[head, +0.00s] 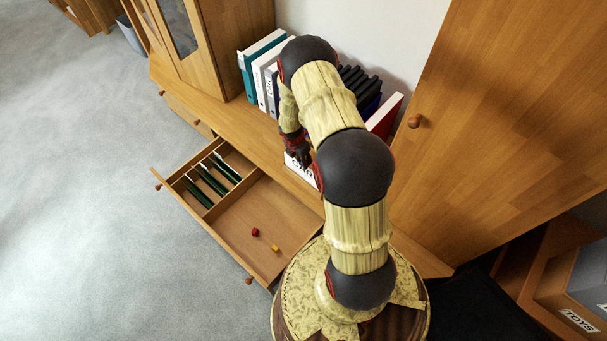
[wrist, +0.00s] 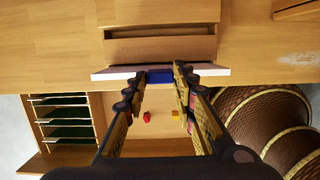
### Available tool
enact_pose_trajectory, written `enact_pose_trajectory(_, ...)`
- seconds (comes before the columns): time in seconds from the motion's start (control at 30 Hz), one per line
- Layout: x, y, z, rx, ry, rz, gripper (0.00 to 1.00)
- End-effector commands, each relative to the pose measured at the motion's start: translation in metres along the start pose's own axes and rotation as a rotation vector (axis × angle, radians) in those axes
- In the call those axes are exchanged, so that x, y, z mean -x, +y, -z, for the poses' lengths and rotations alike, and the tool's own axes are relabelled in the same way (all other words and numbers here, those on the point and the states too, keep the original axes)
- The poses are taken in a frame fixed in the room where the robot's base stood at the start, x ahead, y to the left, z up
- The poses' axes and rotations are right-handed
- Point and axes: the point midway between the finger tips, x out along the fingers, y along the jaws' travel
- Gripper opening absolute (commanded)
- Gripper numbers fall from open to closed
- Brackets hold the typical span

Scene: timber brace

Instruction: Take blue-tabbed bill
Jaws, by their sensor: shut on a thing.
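The blue-tabbed bill shows in the wrist view as a thin white edge (wrist: 108,73) with a blue tab (wrist: 160,76) at its middle. My gripper (wrist: 159,79) is shut on it at the blue tab, one finger on each side. In the head view the bill is a white card (head: 296,168) with dark print, below my gripper (head: 299,157) and partly hidden by my arm. A wooden holder (wrist: 160,48) with a dark slot lies just beyond the bill in the wrist view. I cannot tell whether the bill touches it.
An open drawer (head: 225,217) below the counter has narrow compartments with dark green items at its left. A red piece (head: 255,232) and a yellow piece (head: 276,248) lie in its open part. Binders (head: 262,68) stand at the wall. A tall wooden cabinet (head: 500,110) closes the right side.

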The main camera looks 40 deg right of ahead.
Motion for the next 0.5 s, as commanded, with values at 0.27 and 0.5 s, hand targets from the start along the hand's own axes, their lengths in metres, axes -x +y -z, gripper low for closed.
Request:
enact_pose_trajectory(0.27, 0.0028, 0.0003, -0.0007, 0.0, 0.0, -0.001, 0.0)
enact_pose_trajectory(0.5, 0.0096, 0.0004, -0.0021, 0.0, 0.0, -0.001, 0.0)
